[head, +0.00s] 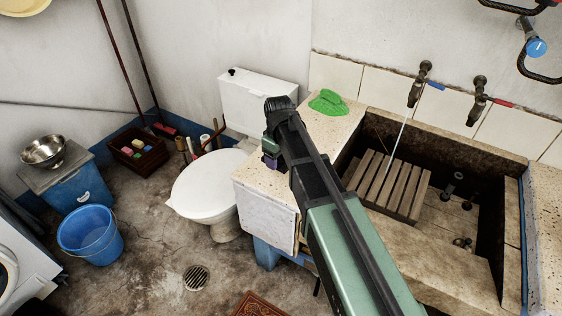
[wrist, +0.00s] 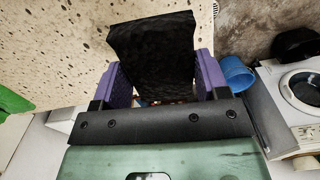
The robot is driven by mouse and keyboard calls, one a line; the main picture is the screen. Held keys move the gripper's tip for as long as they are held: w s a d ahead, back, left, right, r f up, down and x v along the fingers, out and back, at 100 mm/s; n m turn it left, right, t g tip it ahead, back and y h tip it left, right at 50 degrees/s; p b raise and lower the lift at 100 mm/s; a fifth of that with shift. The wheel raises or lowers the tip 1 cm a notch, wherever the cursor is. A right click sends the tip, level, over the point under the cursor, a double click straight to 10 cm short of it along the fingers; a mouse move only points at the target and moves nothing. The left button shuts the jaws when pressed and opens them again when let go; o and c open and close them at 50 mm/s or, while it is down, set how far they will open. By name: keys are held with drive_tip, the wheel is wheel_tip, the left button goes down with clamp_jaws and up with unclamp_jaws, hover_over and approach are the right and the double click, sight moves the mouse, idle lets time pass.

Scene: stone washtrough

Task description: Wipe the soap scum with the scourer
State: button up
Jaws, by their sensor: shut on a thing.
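My gripper (head: 270,158) is at the left end of the speckled stone ledge (head: 315,132) beside the trough. In the wrist view its two purple fingers (wrist: 158,78) are shut on a black, rough-textured block, which looks like the scourer (wrist: 152,45). The scourer stands out past the fingers, over or beside the ledge edge; I cannot tell whether it touches the stone. I cannot make out the soap scum apart from the stone's speckles.
The trough (head: 480,275) holds a slatted wooden rack (head: 388,185). Water runs from the left tap (head: 418,85). A toilet (head: 207,185) stands left of the ledge, with a blue bucket (head: 90,232) farther left.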

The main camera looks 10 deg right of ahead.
sight(279, 179)
drive_tip(key=shift+f+b, duration=3.85)
drive_tip(key=shift+b, duration=0.05)
drive_tip(key=shift+w+d+r, duration=0.15)
drive_tip(key=shift+w+r, duration=0.1)
drive_tip(key=shift+w, duration=0.05)
drive_tip(key=shift+w+d, duration=1.9)
drive_tip(key=shift+w, duration=0.25)
drive_tip(key=shift+w+d, duration=1.85)
drive_tip(key=shift+w, duration=0.3)
drive_tip(key=shift+s+a, duration=0.1)
drive_tip(key=shift+s, duration=0.2)
drive_tip(key=shift+s+a, duration=1.9)
drive_tip(key=shift+s, duration=0.25)
drive_tip(key=shift+s+a, duration=1.85)
drive_tip(key=shift+s, duration=0.3)
wheel_tip(279, 179, up, 8)
drive_tip(key=p, duration=0.8)
drive_tip(key=shift+f, duration=0.25)
